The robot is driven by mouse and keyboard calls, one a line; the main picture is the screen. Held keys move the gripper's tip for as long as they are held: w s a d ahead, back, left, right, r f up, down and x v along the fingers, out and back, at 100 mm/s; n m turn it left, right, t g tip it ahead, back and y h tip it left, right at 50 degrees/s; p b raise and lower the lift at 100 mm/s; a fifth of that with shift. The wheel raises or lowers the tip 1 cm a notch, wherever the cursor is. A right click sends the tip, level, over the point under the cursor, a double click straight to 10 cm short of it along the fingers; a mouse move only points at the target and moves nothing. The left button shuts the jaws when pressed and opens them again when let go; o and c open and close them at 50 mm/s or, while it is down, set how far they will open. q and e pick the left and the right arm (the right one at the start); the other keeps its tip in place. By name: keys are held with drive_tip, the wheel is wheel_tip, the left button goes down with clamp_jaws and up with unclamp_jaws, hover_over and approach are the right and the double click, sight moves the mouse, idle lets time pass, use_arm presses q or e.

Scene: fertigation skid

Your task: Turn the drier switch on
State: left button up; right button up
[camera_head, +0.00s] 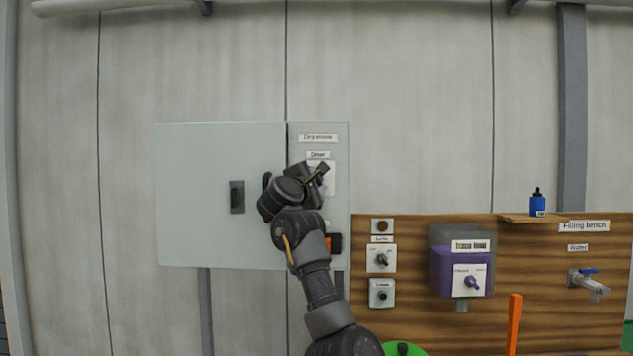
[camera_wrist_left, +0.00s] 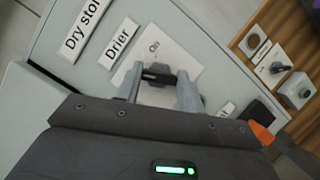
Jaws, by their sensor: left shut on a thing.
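The drier switch has a white plate (camera_wrist_left: 178,58) under the "Drier" label (camera_wrist_left: 121,42), on the grey cabinet's narrow right panel. "On" is printed on the plate. The switch's dark handle (camera_wrist_left: 158,74) lies between the fingertips of my left gripper (camera_wrist_left: 159,84), which is shut on it. In the head view my left gripper (camera_head: 319,177) and wrist cover most of the switch; the plate's right edge (camera_head: 332,178) shows beside it. The rest of the plate's print is hidden, so I cannot tell the switch's setting. My right gripper is not in view.
The wide cabinet door (camera_head: 205,190) with a dark latch (camera_head: 237,197) is at the left. An orange-and-black part (camera_head: 335,243) sits low on the narrow panel. A wooden board (camera_head: 540,290) at right carries small switches, a purple unit (camera_head: 458,268) and a tap (camera_head: 590,282).

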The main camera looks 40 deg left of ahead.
use_arm(q)
drive_tip(key=m+h+p, duration=0.1)
drive_tip(key=m, duration=0.2)
drive_tip(key=shift+r+g, duration=0.1)
drive_tip(key=shift+g, duration=0.3)
drive_tip(key=m+g+p, duration=0.1)
drive_tip(key=m, duration=0.2)
drive_tip(key=shift+r+p, duration=0.1)
drive_tip(key=shift+p, duration=0.25)
drive_tip(key=m+g+p, duration=0.1)
drive_tip(key=m+p, duration=0.1)
drive_tip(key=m, duration=0.1)
drive_tip(key=shift+g, duration=0.4)
drive_tip(key=shift+m+g+y+p, duration=0.3)
drive_tip(key=shift+m+g+p, duration=0.6)
drive_tip(key=shift+m, duration=0.7)
drive_tip(key=o, duration=1)
drive_tip(key=shift+s, duration=0.1)
